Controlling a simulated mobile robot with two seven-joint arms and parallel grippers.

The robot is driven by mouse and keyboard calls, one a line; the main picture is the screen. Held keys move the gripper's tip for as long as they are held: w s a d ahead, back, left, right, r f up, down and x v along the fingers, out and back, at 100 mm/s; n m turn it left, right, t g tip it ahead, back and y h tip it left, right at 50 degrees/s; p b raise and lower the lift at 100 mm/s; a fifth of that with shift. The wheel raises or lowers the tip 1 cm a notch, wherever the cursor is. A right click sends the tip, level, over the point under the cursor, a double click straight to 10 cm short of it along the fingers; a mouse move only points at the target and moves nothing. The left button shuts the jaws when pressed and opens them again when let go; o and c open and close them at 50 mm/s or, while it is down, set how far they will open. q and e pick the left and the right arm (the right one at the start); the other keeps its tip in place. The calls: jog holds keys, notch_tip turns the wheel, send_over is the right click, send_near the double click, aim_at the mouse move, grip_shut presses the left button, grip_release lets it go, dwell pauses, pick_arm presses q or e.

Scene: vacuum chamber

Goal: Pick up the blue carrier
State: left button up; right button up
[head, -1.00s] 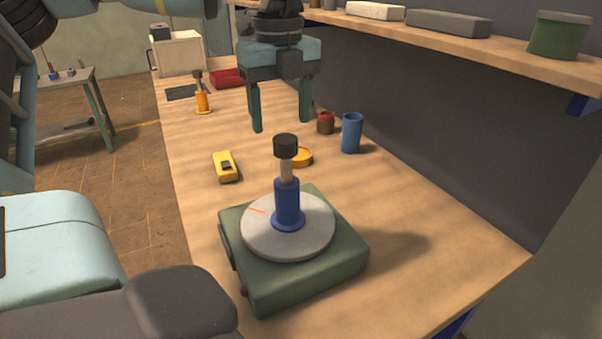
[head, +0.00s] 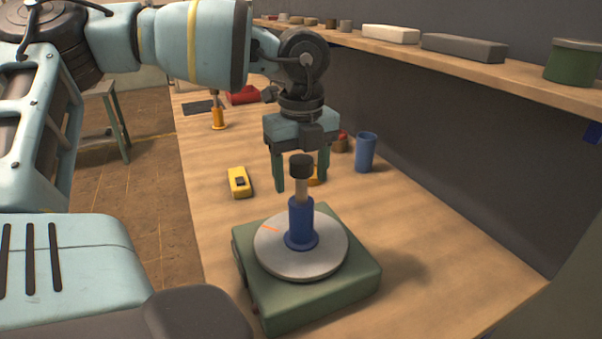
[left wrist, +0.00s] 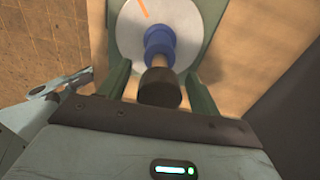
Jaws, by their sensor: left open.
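The blue carrier (head: 300,221) stands upright on a round grey disc (head: 275,265) on top of a green box-like base (head: 335,285). A pale stem with a black cap (head: 301,167) rises from it. My left gripper (head: 301,185) is open and points down, its fingers level with the cap region in the head view. In the left wrist view the black cap (left wrist: 160,88) lies between the open fingers (left wrist: 160,92), with the blue carrier (left wrist: 159,42) beyond it. No contact shows. My right gripper is not in view.
A yellow device (head: 239,183), a blue cup (head: 366,152), a red-brown jar (head: 340,142) and an orange carrier (head: 218,118) stand on the wooden bench (head: 430,240). A shelf (head: 500,72) with items runs along the right wall. The bench's front right is clear.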

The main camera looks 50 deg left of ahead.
pick_arm(q)
jog(key=shift+f, duration=0.2)
grip_shut()
dwell(0.3)
jog(key=shift+r, duration=0.1)
